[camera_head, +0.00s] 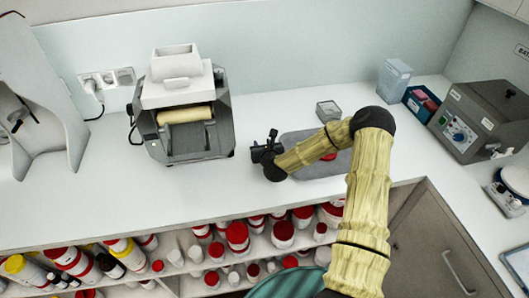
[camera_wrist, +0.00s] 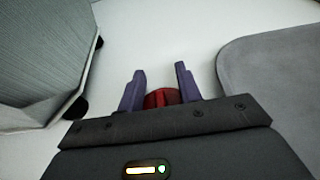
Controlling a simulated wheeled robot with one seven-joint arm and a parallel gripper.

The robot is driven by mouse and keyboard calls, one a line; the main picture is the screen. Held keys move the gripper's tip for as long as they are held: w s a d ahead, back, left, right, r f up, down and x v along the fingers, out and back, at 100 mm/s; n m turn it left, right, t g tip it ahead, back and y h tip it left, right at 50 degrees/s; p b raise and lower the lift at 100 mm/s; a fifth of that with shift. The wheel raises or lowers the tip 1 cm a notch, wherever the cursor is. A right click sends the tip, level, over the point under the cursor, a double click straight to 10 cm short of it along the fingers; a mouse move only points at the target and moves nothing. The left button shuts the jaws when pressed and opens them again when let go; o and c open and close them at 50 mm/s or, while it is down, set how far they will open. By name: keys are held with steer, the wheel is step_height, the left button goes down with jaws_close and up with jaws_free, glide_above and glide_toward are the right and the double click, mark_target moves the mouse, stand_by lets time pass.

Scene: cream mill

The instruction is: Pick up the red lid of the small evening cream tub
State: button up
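My gripper (camera_head: 268,150) is over the white counter, just left of the grey mat (camera_head: 300,170) in the head view. In the wrist view my gripper (camera_wrist: 160,75) has its two purple fingers apart. A dark red, rounded thing (camera_wrist: 162,97), which looks like the lid, shows between them near the palm. The gripper body hides its near part, and I cannot tell whether the fingers touch it. Another red-topped thing (camera_head: 329,156) shows on the mat, partly hidden by my arm. I cannot tell which tub it is.
A grey mill with a cream roller (camera_head: 186,116) stands close on the left. A small grey box (camera_head: 328,111) is behind the mat, and a blue bin (camera_head: 421,103) and a grey machine (camera_head: 478,118) stand at right. Red-lidded jars (camera_head: 238,235) fill the shelf below the counter.

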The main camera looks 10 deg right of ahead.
jaws_close()
steer(key=shift+r, duration=0.1)
step_height(320, 180, up, 10)
steer(key=b, duration=0.1)
stand_by(0.6)
stand_by(0.4)
